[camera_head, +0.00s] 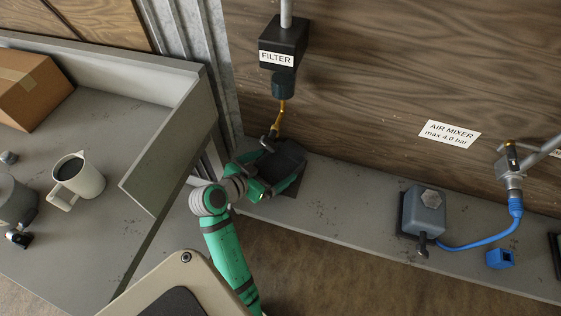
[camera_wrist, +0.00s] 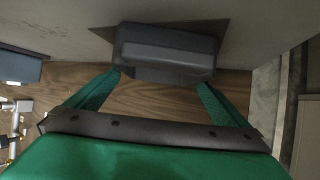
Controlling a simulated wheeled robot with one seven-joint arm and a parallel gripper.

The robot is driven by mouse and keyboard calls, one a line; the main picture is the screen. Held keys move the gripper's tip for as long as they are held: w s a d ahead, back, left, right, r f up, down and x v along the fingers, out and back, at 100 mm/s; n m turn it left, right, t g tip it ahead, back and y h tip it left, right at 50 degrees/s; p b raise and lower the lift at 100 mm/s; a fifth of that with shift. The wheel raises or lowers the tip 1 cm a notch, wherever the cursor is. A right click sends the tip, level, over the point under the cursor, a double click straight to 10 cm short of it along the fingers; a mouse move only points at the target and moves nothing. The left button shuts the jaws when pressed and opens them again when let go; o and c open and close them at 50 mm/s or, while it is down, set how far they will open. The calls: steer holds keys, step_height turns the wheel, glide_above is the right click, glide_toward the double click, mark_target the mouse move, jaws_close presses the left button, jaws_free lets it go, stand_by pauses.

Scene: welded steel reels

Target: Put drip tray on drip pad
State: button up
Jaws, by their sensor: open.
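The drip tray is a dark grey, shallow box; in the wrist view the tray (camera_wrist: 165,50) lies just ahead of my fingertips. In the head view the tray (camera_head: 282,160) is below the filter, partly hidden by my gripper. A flat dark drip pad shows around it, with a corner of the pad (camera_wrist: 221,27) in the wrist view. The tray overlaps the pad and looks set on it, with the pad turned at an angle to it. My gripper (camera_wrist: 160,83) is open, its green fingers apart, one toward each end of the tray; no grip on it shows.
The filter (camera_head: 283,45) hangs on the wooden wall, with a brass-coloured pipe below it. Right along the grey ledge (camera_head: 345,190) are a grey box (camera_head: 424,212) with a blue hose and a blue block (camera_head: 500,258). A left bench holds a pitcher (camera_head: 77,180) and a carton (camera_head: 32,90).

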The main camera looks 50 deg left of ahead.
steer(key=shift+v, duration=2.65)
steer(key=shift+s, duration=0.15)
